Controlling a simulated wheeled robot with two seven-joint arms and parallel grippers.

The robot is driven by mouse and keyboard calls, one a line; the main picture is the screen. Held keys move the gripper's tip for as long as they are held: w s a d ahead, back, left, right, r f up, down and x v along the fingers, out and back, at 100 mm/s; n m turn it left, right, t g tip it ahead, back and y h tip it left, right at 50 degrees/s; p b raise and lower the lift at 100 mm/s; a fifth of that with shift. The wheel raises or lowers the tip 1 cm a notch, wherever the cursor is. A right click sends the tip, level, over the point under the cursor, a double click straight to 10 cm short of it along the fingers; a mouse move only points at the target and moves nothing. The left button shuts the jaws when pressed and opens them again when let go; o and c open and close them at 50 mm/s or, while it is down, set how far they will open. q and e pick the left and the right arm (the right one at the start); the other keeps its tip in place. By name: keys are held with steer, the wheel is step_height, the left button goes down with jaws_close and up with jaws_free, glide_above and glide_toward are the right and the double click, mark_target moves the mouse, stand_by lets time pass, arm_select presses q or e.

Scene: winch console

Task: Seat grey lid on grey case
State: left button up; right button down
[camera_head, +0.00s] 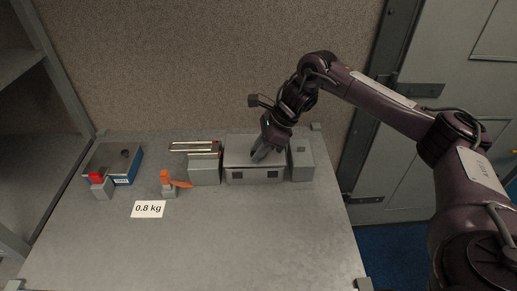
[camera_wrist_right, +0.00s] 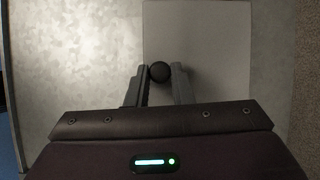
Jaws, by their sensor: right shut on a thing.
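The grey case (camera_head: 256,177), with two dark squares on its front, stands at the back right of the table. The grey lid (camera_head: 237,152) lies flat over the top of the case; I cannot tell whether it is fully down or slightly above. In the right wrist view the lid (camera_wrist_right: 215,50) is a pale flat panel with a round black knob (camera_wrist_right: 160,71). My right gripper (camera_head: 257,156) is shut on that knob from above; its fingers (camera_wrist_right: 160,75) are on either side of it. The gripper hides part of the lid. My left gripper is not in view.
A grey block (camera_head: 301,168) stands close to the right of the case. A grey box (camera_head: 204,173) with rods behind stands close to its left. Further left are an orange lever (camera_head: 168,181), a blue-sided box (camera_head: 127,168) and a red-topped block (camera_head: 102,187). The table front (camera_head: 220,250) is clear.

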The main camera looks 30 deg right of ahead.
steer(key=shift+f+b, duration=0.4)
steer(key=shift+f, duration=0.15)
stand_by(0.4)
steer(key=c, duration=1.2)
jaws_free()
steer(key=v, duration=0.7)
steer(key=shift+a, duration=0.1)
steer(key=shift+s+d+r, duration=0.1)
steer(key=shift+d+r, duration=0.1)
steer(key=shift+r, duration=0.2)
